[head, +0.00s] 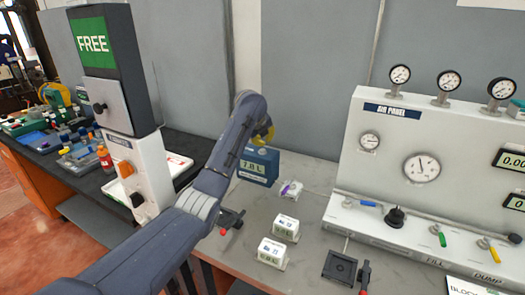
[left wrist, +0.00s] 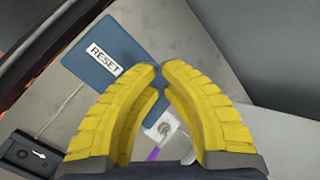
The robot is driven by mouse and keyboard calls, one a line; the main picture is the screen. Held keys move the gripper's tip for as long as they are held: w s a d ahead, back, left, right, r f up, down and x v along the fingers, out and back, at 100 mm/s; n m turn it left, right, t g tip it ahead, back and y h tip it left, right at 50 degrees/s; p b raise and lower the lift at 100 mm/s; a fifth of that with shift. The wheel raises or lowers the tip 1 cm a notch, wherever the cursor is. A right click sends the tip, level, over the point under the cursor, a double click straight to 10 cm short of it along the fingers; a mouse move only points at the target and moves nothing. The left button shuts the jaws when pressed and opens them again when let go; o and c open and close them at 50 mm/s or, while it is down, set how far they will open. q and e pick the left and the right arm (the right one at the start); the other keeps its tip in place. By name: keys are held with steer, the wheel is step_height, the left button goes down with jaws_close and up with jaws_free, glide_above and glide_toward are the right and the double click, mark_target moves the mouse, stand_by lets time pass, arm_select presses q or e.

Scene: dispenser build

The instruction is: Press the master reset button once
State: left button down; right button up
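A blue box (head: 258,168) with a small display stands on the grey bench in the head view, beyond my left forearm. In the left wrist view, a blue surface (left wrist: 120,45) carries a white RESET label (left wrist: 105,60). I cannot make out the button itself; the fingertips cover part of that surface's edge. My left gripper (left wrist: 161,70) has yellow fingers whose tips meet at the lower right edge of the blue surface, with nothing seen between them. In the head view the gripper (head: 265,132) is partly hidden behind my wrist, just above the box. My right gripper is not in view.
A white air panel (head: 355,190) with gauges and valves stands at the right. Small white blocks (head: 286,228) and a dark fixture (head: 340,268) sit on the bench in front. A tall machine with a FREE sign (head: 93,43) stands at the left.

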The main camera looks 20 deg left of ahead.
arm_select(q)
steer(key=shift+f, duration=0.9)
stand_by(1.5)
steer(key=shift+r, duration=0.85)
steer(key=shift+r, duration=0.1)
steer(key=shift+r, duration=2.45)
